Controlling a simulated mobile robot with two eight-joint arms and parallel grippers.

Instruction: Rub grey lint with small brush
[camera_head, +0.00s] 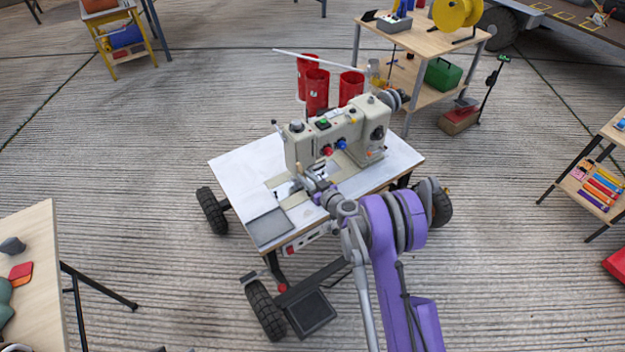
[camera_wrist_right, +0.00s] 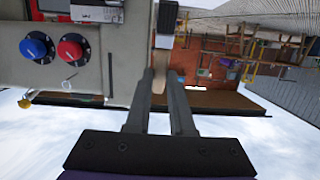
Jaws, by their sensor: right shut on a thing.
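A beige sewing machine (camera_head: 335,138) stands on a white-topped wheeled table (camera_head: 240,165) in the head view. My right gripper (camera_head: 314,184) is low at the front of the machine, near its needle area. In the right wrist view its two fingers (camera_wrist_right: 165,75) are shut on what looks like the small brush (camera_wrist_right: 164,40). A pale band and a dark end of the brush show beyond the fingertips. The machine's side with a blue and a red knob is close to the left. I cannot make out the grey lint in either view. My left gripper is not in view.
Red canisters (camera_head: 317,92) stand behind the machine. A wooden shelf table (camera_head: 425,40) with a yellow reel is at the back right. Another wooden table (camera_head: 40,225) is at the left edge. The ribbed floor between them is mostly clear.

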